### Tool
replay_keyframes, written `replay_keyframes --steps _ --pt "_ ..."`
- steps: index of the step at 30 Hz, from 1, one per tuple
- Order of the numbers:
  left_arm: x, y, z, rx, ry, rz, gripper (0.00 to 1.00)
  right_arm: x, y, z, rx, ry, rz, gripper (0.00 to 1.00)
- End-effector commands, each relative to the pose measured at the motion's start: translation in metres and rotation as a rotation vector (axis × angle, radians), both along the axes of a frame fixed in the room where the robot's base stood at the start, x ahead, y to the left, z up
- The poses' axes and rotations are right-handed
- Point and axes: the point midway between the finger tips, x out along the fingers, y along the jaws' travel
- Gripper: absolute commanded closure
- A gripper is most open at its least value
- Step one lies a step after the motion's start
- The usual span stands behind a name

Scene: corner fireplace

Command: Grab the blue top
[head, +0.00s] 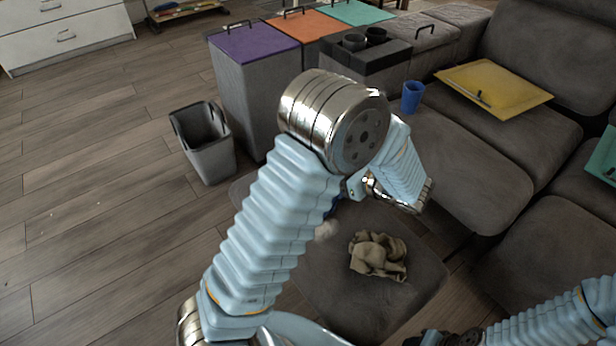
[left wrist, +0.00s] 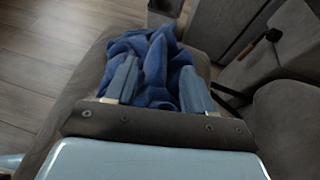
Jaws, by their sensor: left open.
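The blue top (left wrist: 158,92) lies crumpled on a grey padded seat (left wrist: 90,78) in the left wrist view. My left gripper (left wrist: 162,82) is open, with one finger over each side of the top. The near part of the cloth shows between the fingers; I cannot tell whether they touch it. In the head view my left arm hides most of the top; only a small blue patch (head: 334,207) shows beside the arm. My left fingers are hidden there too. My right arm enters at the lower right, but its gripper does not show.
A crumpled beige cloth (head: 378,256) lies on the same seat. A grey waste bin (head: 207,150) and a purple-lidded bin (head: 243,85) stand behind to the left. A grey sofa (head: 460,160) is at right, with a blue cup (head: 412,97) and yellow board (head: 495,88). Floor at left is clear.

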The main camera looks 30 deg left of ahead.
Motion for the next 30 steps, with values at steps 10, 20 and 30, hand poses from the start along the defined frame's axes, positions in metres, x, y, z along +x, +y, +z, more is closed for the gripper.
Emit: replay_keyframes --steps 10,20,30 --pt "0.011 0.049 -0.020 -0.001 0.001 0.001 0.47 0.000 0.000 0.001 0.000 0.000 0.000 0.57" --pt "0.022 0.091 -0.032 -0.001 0.001 0.002 0.47 0.000 0.000 0.005 0.001 0.000 0.001 0.57" --pt "0.024 0.098 -0.035 -0.001 -0.001 -0.001 0.51 0.000 0.000 0.005 0.001 -0.001 0.001 0.57"
